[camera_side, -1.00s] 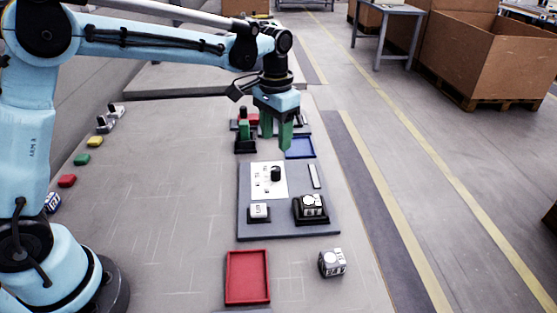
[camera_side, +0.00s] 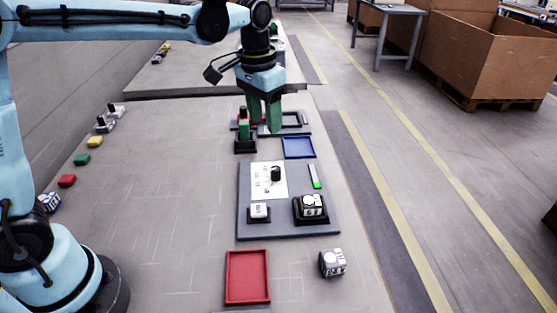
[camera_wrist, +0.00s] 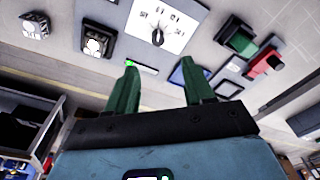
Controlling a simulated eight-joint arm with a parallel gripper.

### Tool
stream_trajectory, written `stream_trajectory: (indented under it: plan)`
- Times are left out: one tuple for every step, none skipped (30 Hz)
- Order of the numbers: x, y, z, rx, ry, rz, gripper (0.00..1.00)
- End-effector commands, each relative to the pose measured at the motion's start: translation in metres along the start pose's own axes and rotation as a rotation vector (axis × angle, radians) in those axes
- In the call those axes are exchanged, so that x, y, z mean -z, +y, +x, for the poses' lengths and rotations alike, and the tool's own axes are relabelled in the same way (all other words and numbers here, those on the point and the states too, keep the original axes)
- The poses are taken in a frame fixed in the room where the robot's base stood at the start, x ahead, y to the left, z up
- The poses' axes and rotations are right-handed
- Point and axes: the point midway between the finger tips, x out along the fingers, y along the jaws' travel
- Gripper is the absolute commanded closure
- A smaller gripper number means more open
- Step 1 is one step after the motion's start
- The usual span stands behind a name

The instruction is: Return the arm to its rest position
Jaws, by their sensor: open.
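My gripper (camera_side: 264,116) has green fingers and hangs in the air above the back part of the table in the side view. In the wrist view its fingers (camera_wrist: 158,85) are spread apart with nothing between them. My arm reaches out across the table from the left. Below and in front of the gripper is a grey board (camera_side: 283,225) with a white dial plate (camera_side: 262,187) and black knob (camera_side: 276,174). A small bar (camera_side: 315,178) on the board shows green. The board's dial also shows in the wrist view (camera_wrist: 175,22).
A dark holder with a green block (camera_side: 244,130) stands close to the gripper. A blue tray (camera_side: 298,147) lies behind the board, a red tray (camera_side: 247,277) in front. A white-grey cube (camera_side: 332,263) sits at the front right. Coloured blocks line the left side.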

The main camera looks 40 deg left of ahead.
Motion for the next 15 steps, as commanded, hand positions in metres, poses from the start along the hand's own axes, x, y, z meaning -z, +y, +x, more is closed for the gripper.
stream_trajectory:
  plan:
    - [-0.012, -0.002, -0.006, 0.003, 0.031, -0.01, 0.48]
    - [-0.017, -0.002, -0.008, 0.004, 0.051, -0.015, 0.48]
    - [-0.024, -0.003, -0.011, 0.007, 0.077, -0.023, 0.48]
    - [-0.03, -0.004, -0.013, 0.008, 0.095, -0.028, 0.48]
    - [-0.036, -0.005, -0.014, 0.01, 0.114, -0.034, 0.48]
    - [-0.043, -0.006, -0.016, 0.012, 0.14, -0.041, 0.48]
    - [-0.049, -0.006, -0.017, 0.014, 0.158, -0.047, 0.48]
    - [-0.055, -0.007, -0.018, 0.015, 0.178, -0.052, 0.48]
    - [-0.062, -0.007, -0.018, 0.018, 0.204, -0.058, 0.48]
    - [-0.069, -0.008, -0.018, 0.019, 0.222, -0.063, 0.48]
    - [-0.074, -0.008, -0.018, 0.021, 0.241, -0.068, 0.48]
    - [-0.082, -0.009, -0.018, 0.023, 0.267, -0.075, 0.48]
    - [-0.088, -0.009, -0.017, 0.025, 0.285, -0.08, 0.48]
    - [-0.094, -0.009, -0.016, 0.027, 0.304, -0.086, 0.48]
    - [-0.101, -0.01, -0.014, 0.029, 0.33, -0.093, 0.48]
